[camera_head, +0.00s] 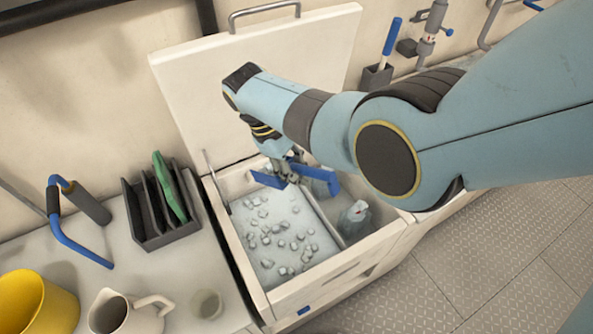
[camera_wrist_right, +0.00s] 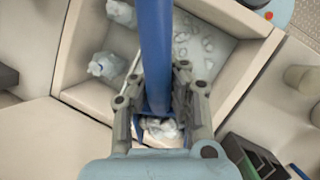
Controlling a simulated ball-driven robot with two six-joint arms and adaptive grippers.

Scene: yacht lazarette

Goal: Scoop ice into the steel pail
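The open ice chest (camera_head: 243,277) has loose ice cubes (camera_head: 280,232) scattered over the floor of its larger compartment. My right gripper (camera_head: 287,172) is above the back part of the chest, shut on a blue scoop (camera_head: 320,178). In the right wrist view, the fingers (camera_wrist_right: 163,98) close around the blue handle (camera_wrist_right: 155,45). Whitish lumps like ice (camera_wrist_right: 161,128) show within a blue edge between the fingers; I cannot tell for sure that they lie in the scoop. I see no steel pail in either view. My left gripper is not in view.
The raised lid (camera_head: 255,75) stands behind. On the left counter are a dark rack (camera_head: 150,232) with a green board (camera_head: 170,187), a yellow bucket (camera_head: 35,305), a cream jug (camera_head: 125,312) and a cup (camera_head: 206,304).

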